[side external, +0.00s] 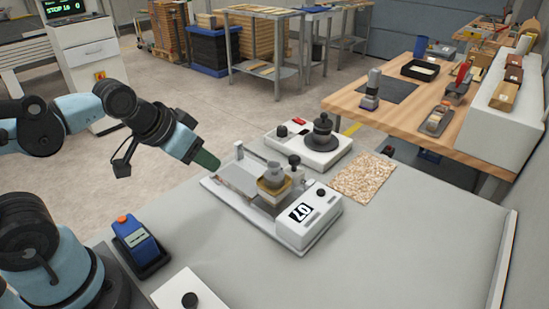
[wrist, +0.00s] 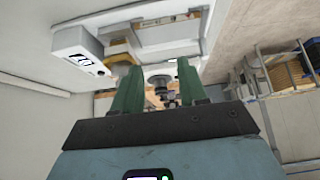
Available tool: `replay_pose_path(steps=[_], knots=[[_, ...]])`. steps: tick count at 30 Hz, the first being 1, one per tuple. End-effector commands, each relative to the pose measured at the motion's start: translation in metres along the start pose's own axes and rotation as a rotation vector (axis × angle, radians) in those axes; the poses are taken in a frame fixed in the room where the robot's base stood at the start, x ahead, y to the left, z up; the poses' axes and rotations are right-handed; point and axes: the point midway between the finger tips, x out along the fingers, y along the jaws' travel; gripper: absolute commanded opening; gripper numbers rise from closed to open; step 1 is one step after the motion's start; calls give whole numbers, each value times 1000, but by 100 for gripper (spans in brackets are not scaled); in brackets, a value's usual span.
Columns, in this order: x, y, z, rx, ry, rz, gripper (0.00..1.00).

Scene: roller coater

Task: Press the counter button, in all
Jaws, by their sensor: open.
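A blue box (side external: 138,241) with an orange button (side external: 122,219) on top and a pale label on its face sits in a dark base at the front left of the grey table. It looks like the counter; its button stands free with nothing on it. My gripper (side external: 207,160) is above the table's far left edge, well up and right of the blue box, beside the white coater marked 07 (side external: 297,220). In the wrist view my gripper's two green fingers (wrist: 159,85) are apart with nothing between them. The blue box does not show in the wrist view.
The coater holds a stacked metal and tan block (side external: 273,184). Behind it stands a white device with a black round knob (side external: 322,132); a speckled mat (side external: 363,177) lies to the right. A white plate with a black knob (side external: 190,300) is at the front edge. The table's front right is clear.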

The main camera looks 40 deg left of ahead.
Motion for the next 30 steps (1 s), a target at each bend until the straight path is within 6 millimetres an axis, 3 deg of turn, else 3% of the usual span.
replay_pose_path(steps=[1,8,30], knots=[[0,0,0,0,0,0,34],[0,0,0,0,0,0,0],[0,0,0,0,0,0,0]])
